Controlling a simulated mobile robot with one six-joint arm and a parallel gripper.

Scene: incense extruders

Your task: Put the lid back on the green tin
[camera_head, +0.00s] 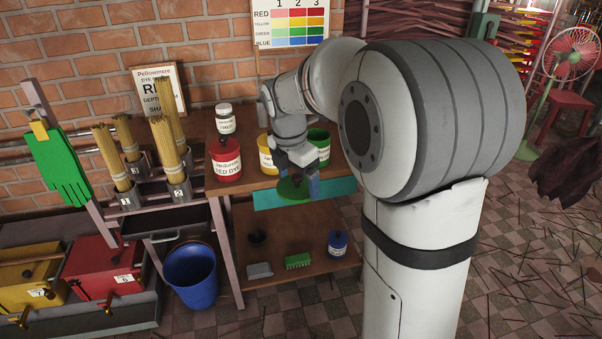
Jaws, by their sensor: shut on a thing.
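The green tin (320,142) stands on the shelf top, right of the yellow tin (267,155). Its rim looks open, and part of it is behind my arm. My gripper (298,184) is shut on the round green lid (291,189). It holds the lid in front of the shelf top's front edge, lower in the picture than the green tin and apart from it. A blue fingertip shows at the lid's right side; the other finger is mostly hidden.
A teal strip (334,190) runs along the front edge.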

